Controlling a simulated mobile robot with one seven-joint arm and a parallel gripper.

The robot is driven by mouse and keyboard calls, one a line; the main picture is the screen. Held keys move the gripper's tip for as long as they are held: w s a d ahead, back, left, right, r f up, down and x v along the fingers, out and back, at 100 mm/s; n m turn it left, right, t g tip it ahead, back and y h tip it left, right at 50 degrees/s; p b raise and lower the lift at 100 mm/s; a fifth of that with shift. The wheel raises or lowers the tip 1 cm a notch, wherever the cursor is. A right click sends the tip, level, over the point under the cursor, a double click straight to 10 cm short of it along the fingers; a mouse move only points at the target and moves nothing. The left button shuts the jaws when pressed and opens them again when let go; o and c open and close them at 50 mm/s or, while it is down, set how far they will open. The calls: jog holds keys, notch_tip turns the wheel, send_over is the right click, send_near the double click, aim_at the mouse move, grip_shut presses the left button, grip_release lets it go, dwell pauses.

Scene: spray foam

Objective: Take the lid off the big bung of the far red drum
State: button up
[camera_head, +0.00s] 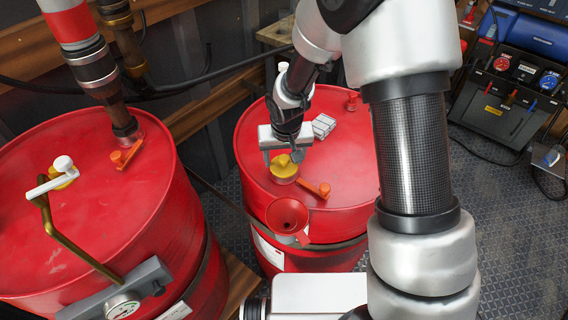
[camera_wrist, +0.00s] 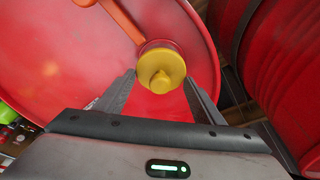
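The far red drum (camera_head: 340,166) stands behind and right of the near red drum. A yellow lid (camera_head: 284,167) sits on a bung near the left part of its top. My gripper (camera_head: 281,156) is over the drum top, close to the lid. I cannot tell the exact height of the fingertips above the lid.
An orange lever (camera_head: 314,189) lies right beside the lid. A red funnel (camera_head: 287,216) is at the drum's front edge. A small clear box (camera_head: 323,125) and a red plug (camera_head: 352,101) are on the top. The near red drum (camera_head: 100,215) carries pipes and a gauge (camera_head: 123,306).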

jog(key=c, duration=0.5)
jog(key=shift+o, duration=0.2)
